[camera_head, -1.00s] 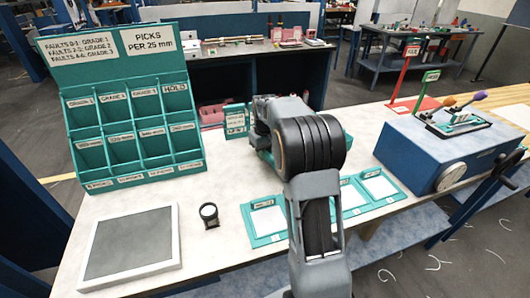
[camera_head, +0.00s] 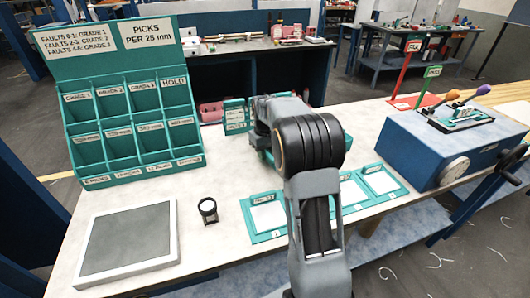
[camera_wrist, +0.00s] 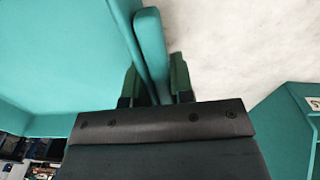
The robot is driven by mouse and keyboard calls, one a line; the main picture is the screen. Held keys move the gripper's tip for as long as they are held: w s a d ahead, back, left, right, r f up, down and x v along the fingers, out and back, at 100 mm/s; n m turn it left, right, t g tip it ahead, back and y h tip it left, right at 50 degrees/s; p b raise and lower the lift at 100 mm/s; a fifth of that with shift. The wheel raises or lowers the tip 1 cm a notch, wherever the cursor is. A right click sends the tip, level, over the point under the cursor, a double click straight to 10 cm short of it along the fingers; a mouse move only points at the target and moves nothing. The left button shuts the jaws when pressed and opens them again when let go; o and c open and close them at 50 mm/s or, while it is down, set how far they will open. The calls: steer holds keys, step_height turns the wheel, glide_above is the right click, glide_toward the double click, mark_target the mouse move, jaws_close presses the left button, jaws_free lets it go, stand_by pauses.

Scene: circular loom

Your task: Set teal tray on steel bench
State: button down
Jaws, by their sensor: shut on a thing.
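In the wrist view, my gripper (camera_wrist: 154,84) is shut on the upright teal wall of the teal tray (camera_wrist: 152,40). A broad teal surface lies to the left of that wall and a pale mottled surface to the right. In the head view my own arm hides the gripper and most of the tray; a bit of teal (camera_head: 347,143) shows beside the arm, above the pale worktop (camera_head: 225,175). A bench with a grey top (camera_head: 255,46) stands behind the worktop. I cannot tell which bench is the steel one.
A teal sorting rack (camera_head: 125,125) stands at left. Teal-framed cards (camera_head: 265,217) lie near the front edge. A blue box (camera_head: 455,145) is at right. Another bench (camera_head: 405,62) stands far right.

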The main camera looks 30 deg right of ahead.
steer(key=c, duration=0.9)
jaws_free()
step_height(320, 180, up, 14)
steer(key=p, duration=0.1)
steer(key=shift+f, duration=0.15)
